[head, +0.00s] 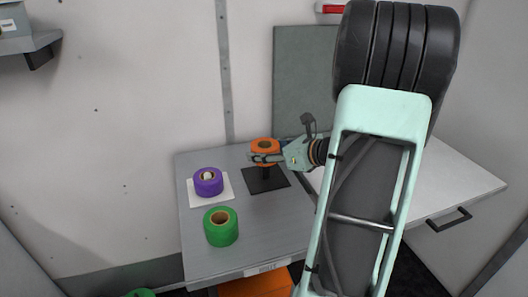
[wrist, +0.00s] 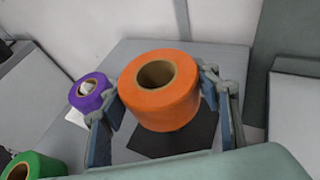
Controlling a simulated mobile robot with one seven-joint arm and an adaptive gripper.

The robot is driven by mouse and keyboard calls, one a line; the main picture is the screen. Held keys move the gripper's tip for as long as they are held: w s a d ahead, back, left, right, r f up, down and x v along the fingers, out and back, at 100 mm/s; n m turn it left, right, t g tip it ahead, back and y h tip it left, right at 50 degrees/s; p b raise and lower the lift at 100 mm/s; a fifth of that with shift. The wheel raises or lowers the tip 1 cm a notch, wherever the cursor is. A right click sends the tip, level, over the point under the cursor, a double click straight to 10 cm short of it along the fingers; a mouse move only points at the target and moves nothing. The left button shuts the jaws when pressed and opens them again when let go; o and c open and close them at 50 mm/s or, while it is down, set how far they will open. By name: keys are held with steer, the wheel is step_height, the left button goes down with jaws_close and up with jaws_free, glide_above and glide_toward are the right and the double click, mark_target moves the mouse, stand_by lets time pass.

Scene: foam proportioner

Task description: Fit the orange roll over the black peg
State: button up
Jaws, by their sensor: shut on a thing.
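The orange roll (head: 265,145) is upright, with its hole facing up, above the black square base (head: 255,186). A short dark part of the black peg (head: 266,173) shows between the roll and the base. My gripper (head: 268,157) is shut on the roll from its sides. In the wrist view the orange roll (wrist: 160,112) sits between both fingers of my gripper (wrist: 160,95). Its hole looks dark and no peg tip shows in it. I cannot tell whether the peg's top is inside the hole.
A purple roll (head: 208,182) sits around a white peg on a white square base (head: 226,198) to the left. A green roll (head: 221,228) stands at the front left of the grey table (head: 262,240). The table's front middle is clear. A grey panel (head: 300,75) stands behind.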

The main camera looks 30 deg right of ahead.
mark_target(268, 169)
steer(key=shift+f+b, duration=2.3)
steer(key=shift+f, duration=0.6)
steer(key=shift+f+b, duration=0.55)
steer(key=shift+f, duration=0.05)
steer(key=o, duration=0.8)
steer(key=shift+o, duration=0.7)
steer(key=shift+s+d+r, duration=0.1)
steer(key=shift+s+r, duration=0.15)
steer(key=shift+s, duration=0.15)
steer(key=shift+p+v, duration=2.1)
steer(key=shift+v, duration=2.9)
steer(key=shift+f, duration=0.1)
